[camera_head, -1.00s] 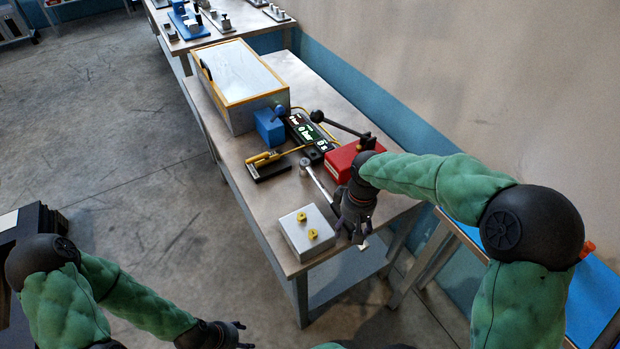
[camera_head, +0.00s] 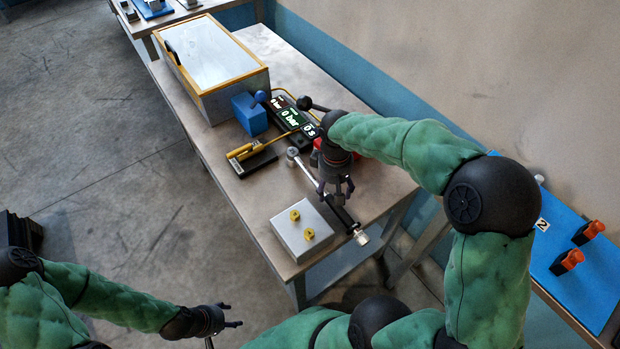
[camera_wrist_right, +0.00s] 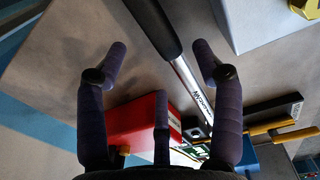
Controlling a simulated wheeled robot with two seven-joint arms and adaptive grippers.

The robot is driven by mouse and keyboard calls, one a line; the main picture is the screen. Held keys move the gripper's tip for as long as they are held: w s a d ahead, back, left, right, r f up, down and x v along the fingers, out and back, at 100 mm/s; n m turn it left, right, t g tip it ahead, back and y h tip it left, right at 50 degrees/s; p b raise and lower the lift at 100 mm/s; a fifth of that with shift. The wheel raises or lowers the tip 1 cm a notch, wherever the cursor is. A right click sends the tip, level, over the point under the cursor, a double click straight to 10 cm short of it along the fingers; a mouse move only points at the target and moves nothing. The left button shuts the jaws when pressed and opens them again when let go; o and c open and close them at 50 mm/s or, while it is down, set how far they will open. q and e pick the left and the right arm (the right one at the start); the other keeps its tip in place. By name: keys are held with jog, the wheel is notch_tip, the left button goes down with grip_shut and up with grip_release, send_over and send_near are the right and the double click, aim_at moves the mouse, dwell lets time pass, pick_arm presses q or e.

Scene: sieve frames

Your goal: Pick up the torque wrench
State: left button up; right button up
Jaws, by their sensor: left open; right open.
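The torque wrench (camera_head: 304,170) lies on the metal workbench, with a chrome shaft and a black handle. Its round head is near the black block, and its other end is at the bench's front right edge. In the right wrist view the shaft and black handle (camera_wrist_right: 158,27) run between my open fingers. My right gripper (camera_head: 339,196) is open above the wrench, fingers pointing down; it also shows in the right wrist view (camera_wrist_right: 160,62). It does not appear to grip anything. My left gripper (camera_head: 232,315) is open and empty, low in front of the bench, away from the wrench.
A grey block with yellow knobs (camera_head: 288,240) sits left of the wrench. A red box (camera_wrist_right: 137,125), a display unit (camera_head: 291,117), a blue block (camera_head: 250,118) and a yellow-handled tool (camera_head: 240,150) stand behind. A glass-topped case (camera_head: 213,62) fills the far end.

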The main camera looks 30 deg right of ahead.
aim_at(332, 196)
jog(key=shift+f+b, duration=1.35)
jog(key=shift+f, duration=1.4)
